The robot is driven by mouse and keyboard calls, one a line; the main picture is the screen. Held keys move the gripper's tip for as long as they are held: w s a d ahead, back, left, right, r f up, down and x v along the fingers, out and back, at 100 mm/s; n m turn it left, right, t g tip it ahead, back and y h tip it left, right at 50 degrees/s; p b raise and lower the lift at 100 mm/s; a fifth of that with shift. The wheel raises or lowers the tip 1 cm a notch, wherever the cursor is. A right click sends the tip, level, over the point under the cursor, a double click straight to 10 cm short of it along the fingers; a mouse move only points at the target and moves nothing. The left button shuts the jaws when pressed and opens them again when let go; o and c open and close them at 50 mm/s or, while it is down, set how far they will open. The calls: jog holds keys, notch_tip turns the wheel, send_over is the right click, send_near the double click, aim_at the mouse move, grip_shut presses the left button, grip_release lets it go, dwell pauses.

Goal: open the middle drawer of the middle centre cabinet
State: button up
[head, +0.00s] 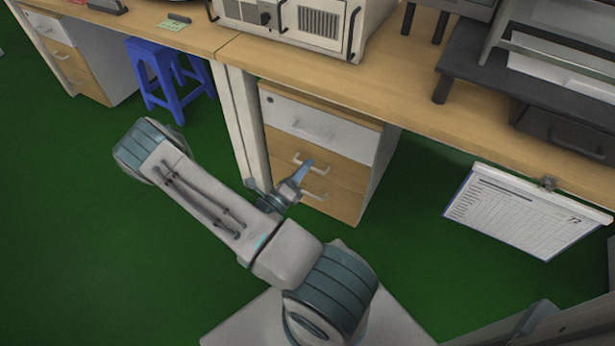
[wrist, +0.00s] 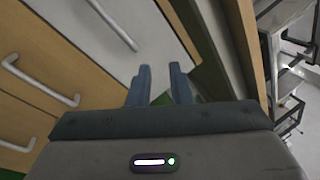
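The centre cabinet (head: 378,160) stands under the bench, with a white top drawer (head: 318,126) and two wood-coloured drawers below. The middle drawer (head: 345,172) looks shut; its pale bar handle (head: 297,158) is partly behind my gripper (head: 306,165). In the wrist view the cabinet is tilted, with the middle drawer handle (wrist: 30,92) at left, apart from my fingers. My gripper (wrist: 160,74) is open, two blue fingers apart with nothing between them, in front of the white drawer front (wrist: 112,62). The distance from fingertips to drawer front is unclear.
The bottom drawer handle (head: 314,197) sits just below my gripper. A bench leg (head: 240,125) stands left of the cabinet. A clipboard (head: 525,212) hangs from the bench edge at right. A blue stool (head: 165,80) stands at left. The green floor before the cabinet is clear.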

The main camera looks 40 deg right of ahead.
notch_tip(320, 180, down, 19)
jog(key=n+t+y+b, duration=0.65)
jog(key=n+t, duration=0.35)
jog(key=n, duration=0.4)
jog(key=b+x, duration=0.3)
jog(key=x, duration=1.1)
jog(key=shift+w+a, duration=0.15)
jog(key=shift+a, duration=0.1)
grip_shut()
